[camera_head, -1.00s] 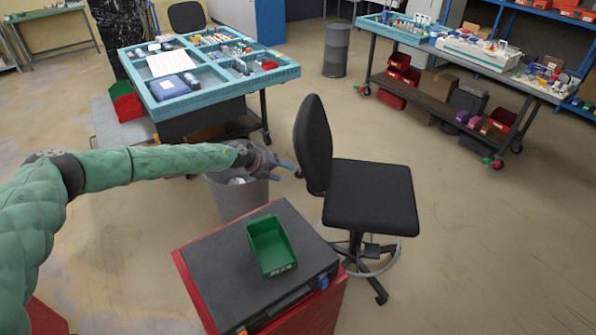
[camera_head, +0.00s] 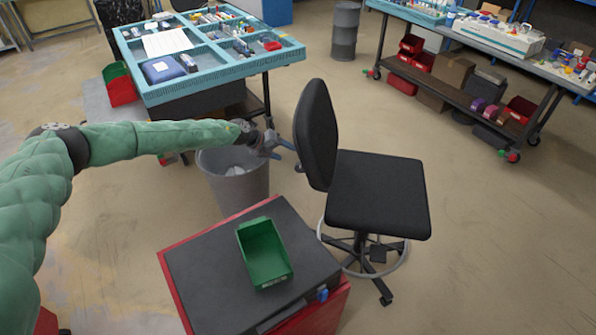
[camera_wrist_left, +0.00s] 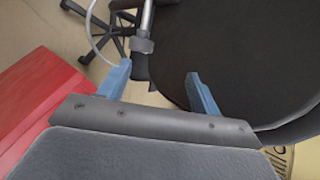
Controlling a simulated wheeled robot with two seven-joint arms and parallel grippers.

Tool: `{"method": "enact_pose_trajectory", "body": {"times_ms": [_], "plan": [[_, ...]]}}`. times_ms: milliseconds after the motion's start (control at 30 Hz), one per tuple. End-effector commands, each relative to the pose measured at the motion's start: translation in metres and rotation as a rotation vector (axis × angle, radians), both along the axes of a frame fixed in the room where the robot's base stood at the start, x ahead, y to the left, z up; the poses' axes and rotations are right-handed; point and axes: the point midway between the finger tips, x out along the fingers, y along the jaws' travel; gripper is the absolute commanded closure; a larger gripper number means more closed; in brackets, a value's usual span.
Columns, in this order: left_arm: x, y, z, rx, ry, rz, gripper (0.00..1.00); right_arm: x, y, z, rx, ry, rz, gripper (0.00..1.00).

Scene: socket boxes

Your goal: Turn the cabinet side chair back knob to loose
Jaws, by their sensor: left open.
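The black chair (camera_head: 378,192) stands right of the red cabinet (camera_head: 325,310), its backrest (camera_head: 316,135) toward my left arm. A small dark knob (camera_head: 299,167) shows low behind the backrest. My right gripper is not in view.
A green bin (camera_head: 264,254) sits on the cabinet's dark top. A grey waste bin (camera_head: 235,185) stands below my left forearm. A teal-edged table (camera_head: 215,70) is behind it, and a workbench (camera_head: 500,62) at the back right. Floor right of the chair is clear.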

Motion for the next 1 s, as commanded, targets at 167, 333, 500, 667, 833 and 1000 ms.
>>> {"method": "enact_pose_trajectory", "body": {"times_ms": [167, 333, 500, 667, 833, 1000], "plan": [[0.000, 0.000, -0.031, 0.000, 0.000, 0.000, 0.36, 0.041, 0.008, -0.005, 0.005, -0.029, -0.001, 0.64], [0.000, 0.000, -0.047, 0.000, 0.000, 0.000, 0.36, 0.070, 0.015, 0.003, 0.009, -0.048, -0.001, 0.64], [0.001, -0.003, -0.050, 0.000, 0.000, 0.000, 0.36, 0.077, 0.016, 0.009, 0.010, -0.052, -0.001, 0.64], [0.004, -0.014, -0.058, -0.001, 0.001, -0.002, 0.36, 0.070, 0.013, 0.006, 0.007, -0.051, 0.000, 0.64], [0.011, -0.030, -0.073, 0.000, 0.001, 0.000, 0.36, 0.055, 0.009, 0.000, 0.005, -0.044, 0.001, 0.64], [0.016, -0.044, -0.087, 0.000, 0.001, -0.001, 0.36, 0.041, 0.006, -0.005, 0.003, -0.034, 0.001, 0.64]]}}
